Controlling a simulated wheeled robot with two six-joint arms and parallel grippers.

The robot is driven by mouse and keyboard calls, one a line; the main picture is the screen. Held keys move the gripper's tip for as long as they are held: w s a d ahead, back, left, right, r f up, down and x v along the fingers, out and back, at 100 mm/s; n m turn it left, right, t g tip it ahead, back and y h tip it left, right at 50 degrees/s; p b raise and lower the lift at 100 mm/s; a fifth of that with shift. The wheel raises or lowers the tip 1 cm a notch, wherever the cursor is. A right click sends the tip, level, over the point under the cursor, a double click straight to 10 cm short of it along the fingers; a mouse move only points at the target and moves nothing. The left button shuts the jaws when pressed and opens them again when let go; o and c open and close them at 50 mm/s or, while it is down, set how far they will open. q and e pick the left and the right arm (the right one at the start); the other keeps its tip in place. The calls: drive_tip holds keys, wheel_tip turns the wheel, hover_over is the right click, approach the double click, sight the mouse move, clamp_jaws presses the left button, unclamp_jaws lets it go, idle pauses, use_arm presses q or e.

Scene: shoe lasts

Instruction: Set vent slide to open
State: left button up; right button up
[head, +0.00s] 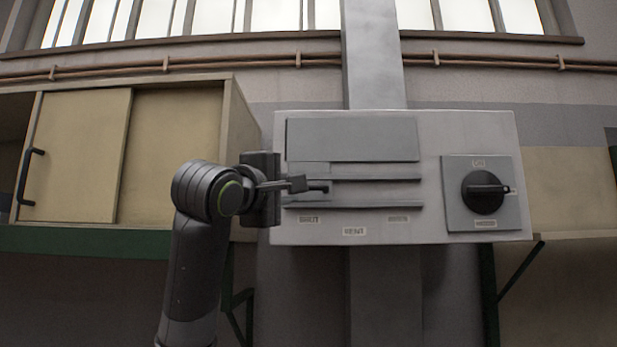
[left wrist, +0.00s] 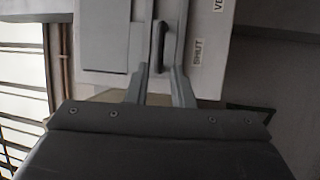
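The vent slide's dark bar handle (head: 318,188) sits between two horizontal rails on a pale grey wall box (head: 430,130). It is near the left end of the rails, above a small label that reads SHUT in the left wrist view (left wrist: 198,52). A VENT label (head: 354,231) is below the middle, and a label at the right (head: 397,218) is too blurred to read. My left gripper (head: 300,185) is at the handle. In the left wrist view its fingers are apart, one on each side of the handle (left wrist: 159,46), with small gaps showing. My right gripper is not in view.
A rotary switch with a black knob (head: 485,191) is on the box's right side. A flat grey plate (head: 352,140) is above the rails. A cabinet with a sliding door (head: 80,155) is at the left. The rails right of the handle look clear.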

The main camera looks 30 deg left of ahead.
use_arm(q)
drive_tip(key=p+x, duration=0.4)
drive_tip(key=x, duration=0.5)
drive_tip(key=shift+w+r, duration=0.1)
drive_tip(key=shift+w, duration=0.25)
clamp_jaws()
